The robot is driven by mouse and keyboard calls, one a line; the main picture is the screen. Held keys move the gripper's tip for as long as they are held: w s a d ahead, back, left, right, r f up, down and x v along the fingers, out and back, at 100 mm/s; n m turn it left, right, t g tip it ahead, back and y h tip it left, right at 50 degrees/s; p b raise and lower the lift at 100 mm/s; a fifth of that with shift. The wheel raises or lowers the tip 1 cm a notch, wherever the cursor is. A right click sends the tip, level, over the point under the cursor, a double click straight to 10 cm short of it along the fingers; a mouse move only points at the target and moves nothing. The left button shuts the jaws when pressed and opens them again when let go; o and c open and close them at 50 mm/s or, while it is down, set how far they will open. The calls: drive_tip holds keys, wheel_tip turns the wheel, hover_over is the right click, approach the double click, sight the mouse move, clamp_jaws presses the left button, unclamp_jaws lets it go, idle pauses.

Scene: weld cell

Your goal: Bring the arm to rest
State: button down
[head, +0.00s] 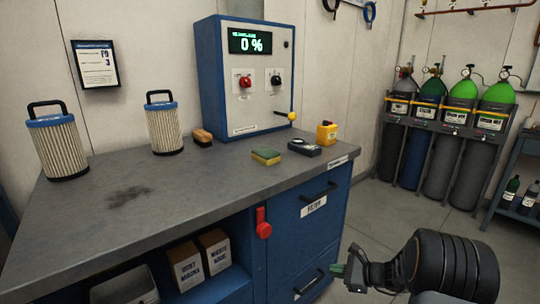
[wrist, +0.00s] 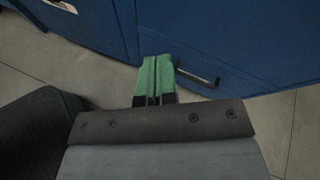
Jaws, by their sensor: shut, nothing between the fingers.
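My gripper (head: 345,270) is at the lower right of the head view, in front of the blue cabinet (head: 318,232) and below the worktop's level. The wrist view shows its two green fingers (wrist: 156,80) side by side, closed together with nothing between them. In that view the blue cabinet front and a dark drawer handle (wrist: 197,78) lie beyond the fingertips. I cannot tell whether the fingers touch the cabinet.
Gas cylinders (head: 452,150) stand at the back right. Floor (head: 400,215) is clear between.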

drive_tip(key=s+a+r+n+g+h+p, duration=0.2)
drive_tip(key=s+r+n+g+h+p, duration=0.15)
drive_tip(key=s+r+n+p, duration=0.4)
drive_tip(key=s+a+r+n+g+h+p, duration=0.2)
drive_tip(key=s+r+n+g+h+p, duration=0.15)
drive_tip(key=s+r+n, duration=0.55)
drive_tip(key=s+a+r+n+t+h+p, duration=0.1)
drive_tip(key=s+r+n+h+p, duration=0.1)
drive_tip(key=r+p, duration=0.5)
drive_tip(key=s+a+r+n+t+h+p, duration=0.1)
drive_tip(key=r+p, duration=0.5)
drive_tip(key=r, duration=0.8)
drive_tip(key=shift+s+r+n+t+h+p, duration=0.35)
drive_tip(key=shift+s+n+t+h, duration=0.4)
drive_tip(key=shift+s, duration=0.4)
